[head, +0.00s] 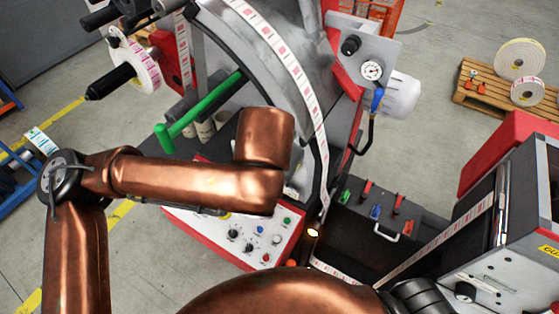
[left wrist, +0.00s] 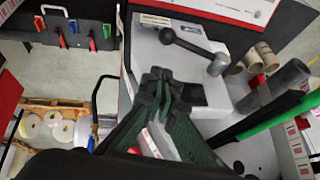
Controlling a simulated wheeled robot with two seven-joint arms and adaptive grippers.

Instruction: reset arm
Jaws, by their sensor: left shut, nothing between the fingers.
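My copper left arm comes in from the left in the head view and bends over the label rewinder (head: 270,60). Its wrist hides the left gripper there. In the left wrist view my left gripper (left wrist: 168,84) is shut and empty, with its dark fingertips together. My right gripper is not in view.
A control panel (head: 254,236) with knobs and buttons lies below my wrist. A label strip (head: 300,75) runs down the machine. A black toolbox (head: 385,215) with coloured clips stands to the right. A pallet (head: 480,98) with label rolls is on open floor at far right.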

